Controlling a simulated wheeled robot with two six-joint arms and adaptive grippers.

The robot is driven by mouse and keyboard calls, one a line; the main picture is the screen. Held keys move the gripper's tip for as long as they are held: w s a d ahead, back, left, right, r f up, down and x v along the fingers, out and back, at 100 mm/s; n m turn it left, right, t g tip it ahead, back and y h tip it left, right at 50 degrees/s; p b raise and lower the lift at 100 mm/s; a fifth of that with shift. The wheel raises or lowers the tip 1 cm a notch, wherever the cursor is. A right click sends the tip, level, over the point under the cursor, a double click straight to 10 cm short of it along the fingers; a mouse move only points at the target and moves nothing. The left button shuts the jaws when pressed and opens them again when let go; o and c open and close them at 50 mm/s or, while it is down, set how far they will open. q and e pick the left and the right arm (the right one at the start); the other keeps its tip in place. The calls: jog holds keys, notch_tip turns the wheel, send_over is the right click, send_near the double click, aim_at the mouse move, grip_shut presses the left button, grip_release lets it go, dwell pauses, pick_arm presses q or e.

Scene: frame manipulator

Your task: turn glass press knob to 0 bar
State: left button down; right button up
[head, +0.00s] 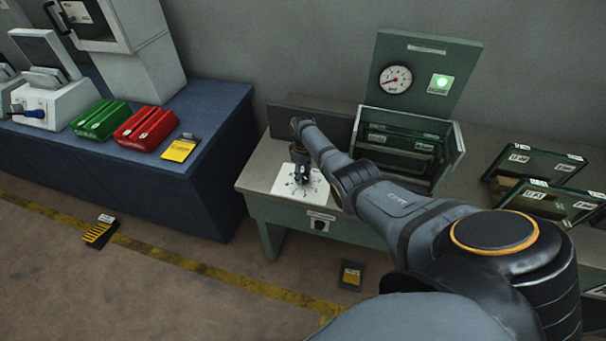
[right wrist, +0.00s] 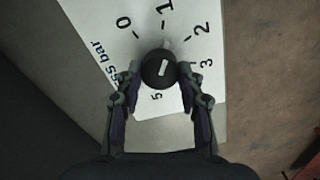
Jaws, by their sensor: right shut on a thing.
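The glass press knob (right wrist: 155,82) is round and black with a white bar on top. It stands on a white dial plate (right wrist: 185,104) printed with "bar" and numbers; 0, 1, 2, 3 and 5 are readable. The white bar points roughly at 1. My right gripper (right wrist: 160,76) is shut on the knob, one finger on each side. In the head view the right gripper (head: 302,178) reaches down onto the white plate (head: 286,187) on the green bench and hides the knob. My left gripper is not in view.
A round gauge with a red needle (head: 396,79) and a lit green lamp (head: 440,83) are on the green back panel. A green rack (head: 452,150) stands behind my right arm. Green frames (head: 545,200) lie at right. A blue bench (head: 200,165) stands at left.

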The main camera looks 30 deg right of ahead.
aim_at(303, 176)
jog(key=n, duration=0.5)
jog(key=shift+n, duration=0.3)
jog(key=n, duration=0.5)
jog(key=shift+n, duration=0.3)
jog(key=shift+a, duration=0.1)
jog(key=o, duration=1.2)
jog(key=shift+r, duration=0.2)
notch_tip(303, 176, up, 12)
jog(key=shift+f, duration=0.25)
